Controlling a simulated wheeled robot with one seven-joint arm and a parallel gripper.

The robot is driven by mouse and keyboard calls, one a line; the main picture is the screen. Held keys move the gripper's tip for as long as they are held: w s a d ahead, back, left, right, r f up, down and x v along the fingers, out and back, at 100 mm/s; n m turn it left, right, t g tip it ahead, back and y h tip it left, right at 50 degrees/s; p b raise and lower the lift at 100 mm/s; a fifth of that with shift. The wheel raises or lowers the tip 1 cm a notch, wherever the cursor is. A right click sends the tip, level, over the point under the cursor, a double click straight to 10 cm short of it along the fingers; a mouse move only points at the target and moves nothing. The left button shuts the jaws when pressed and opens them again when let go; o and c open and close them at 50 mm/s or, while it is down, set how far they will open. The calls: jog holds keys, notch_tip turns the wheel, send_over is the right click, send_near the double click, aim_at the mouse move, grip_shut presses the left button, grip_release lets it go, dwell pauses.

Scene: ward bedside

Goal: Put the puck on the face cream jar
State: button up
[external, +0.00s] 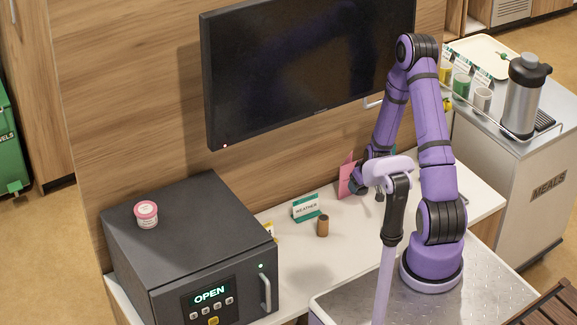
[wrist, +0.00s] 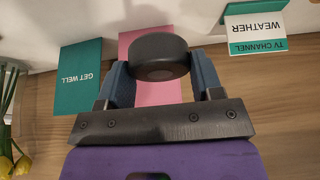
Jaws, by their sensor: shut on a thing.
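The puck (wrist: 160,55) is a dark, round, thick disc in the wrist view. My gripper (wrist: 162,72) is shut on it, with one blue finger on each side. In the external view my gripper (external: 366,184) is low over the back of the white counter, in front of a pink card; the puck cannot be made out clearly there. The face cream jar (external: 147,215), white with a pink lid, stands upright on top of the dark safe at the left, well apart from my gripper. The jar is not in the wrist view.
The safe (external: 190,225) shows OPEN. A weather card (external: 306,208) and a brown cylinder (external: 322,226) stand on the counter (external: 290,258) between safe and gripper. Pink (wrist: 150,35) and Get Well (wrist: 79,77) cards are close by. A wall screen (external: 300,75) hangs above.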

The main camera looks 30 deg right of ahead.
aim_at(141, 208)
jog(key=shift+a, duration=0.1)
